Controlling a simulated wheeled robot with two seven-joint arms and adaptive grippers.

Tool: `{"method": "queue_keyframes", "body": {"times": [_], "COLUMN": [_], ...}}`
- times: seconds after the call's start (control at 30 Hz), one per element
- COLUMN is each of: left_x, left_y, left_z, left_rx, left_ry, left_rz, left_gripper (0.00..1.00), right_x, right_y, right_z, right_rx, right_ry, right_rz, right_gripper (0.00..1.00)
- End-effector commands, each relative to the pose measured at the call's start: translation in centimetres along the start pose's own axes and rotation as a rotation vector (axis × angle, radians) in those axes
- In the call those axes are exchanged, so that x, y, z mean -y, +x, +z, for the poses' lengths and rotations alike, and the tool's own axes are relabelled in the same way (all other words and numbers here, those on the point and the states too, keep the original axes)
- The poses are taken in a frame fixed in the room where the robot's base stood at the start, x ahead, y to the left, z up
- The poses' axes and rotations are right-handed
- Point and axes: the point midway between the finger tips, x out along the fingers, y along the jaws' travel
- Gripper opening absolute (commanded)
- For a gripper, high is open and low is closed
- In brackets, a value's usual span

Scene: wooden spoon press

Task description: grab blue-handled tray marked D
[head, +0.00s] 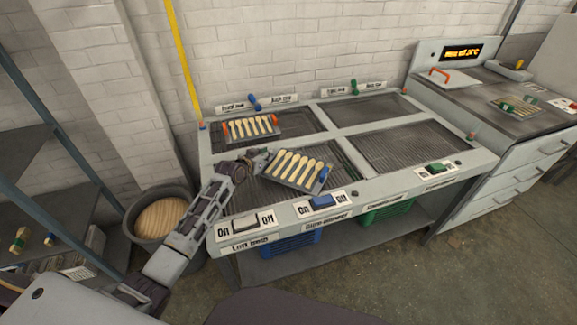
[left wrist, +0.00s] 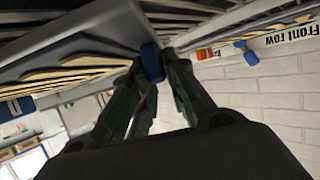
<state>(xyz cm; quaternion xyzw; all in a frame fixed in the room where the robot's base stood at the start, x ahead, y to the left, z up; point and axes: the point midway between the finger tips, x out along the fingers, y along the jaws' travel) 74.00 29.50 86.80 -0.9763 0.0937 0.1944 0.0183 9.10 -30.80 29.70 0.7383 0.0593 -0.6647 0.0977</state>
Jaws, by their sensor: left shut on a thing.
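A grey tray (head: 284,180) holding several wooden spoons (head: 296,168) sits skewed over the front left section of the conveyor table. Its blue handle (head: 323,174) shows at the right end. My left gripper (head: 262,156) is at the tray's left end, shut on the other blue handle (left wrist: 152,62), which shows between the fingers in the left wrist view (left wrist: 158,75). The fingers cover part of that handle. I cannot read a letter D on the tray, and I cannot tell whether it is lifted off the mesh. My right gripper is not in view.
An orange-handled tray of spoons (head: 251,127) lies in the back left section. The right sections (head: 400,147) are empty. Switches (head: 321,202) line the table's front edge. A round bin (head: 160,215) stands left; a counter with a tray (head: 517,106) stands right.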

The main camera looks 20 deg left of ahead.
Motion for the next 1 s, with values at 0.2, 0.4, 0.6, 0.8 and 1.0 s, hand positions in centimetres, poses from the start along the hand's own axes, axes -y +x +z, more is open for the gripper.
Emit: {"method": "queue_keyframes", "body": {"times": [0.2,0.4,0.6,0.8,1.0], "left_x": [0.0,0.0,0.0,0.0,0.0], "left_y": [-0.1,-0.8,-1.9,-3.0,-3.7], "left_z": [-0.5,-2.1,-4.8,-7.3,-9.0], "left_rx": [-0.003,-0.004,-0.006,-0.004,-0.003], "left_ry": [0.000,0.001,0.003,0.001,0.000], "left_rz": [0.000,0.000,0.000,0.000,0.000], "left_gripper": [0.00,0.00,0.00,0.00,0.00], "right_x": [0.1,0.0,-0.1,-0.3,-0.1], "right_y": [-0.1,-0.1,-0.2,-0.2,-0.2], "right_z": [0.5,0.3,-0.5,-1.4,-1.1], "right_rx": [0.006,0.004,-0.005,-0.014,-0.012], "right_ry": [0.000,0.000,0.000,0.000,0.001], "right_rz": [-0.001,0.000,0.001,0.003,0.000], "right_gripper": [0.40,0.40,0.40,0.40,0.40]}}
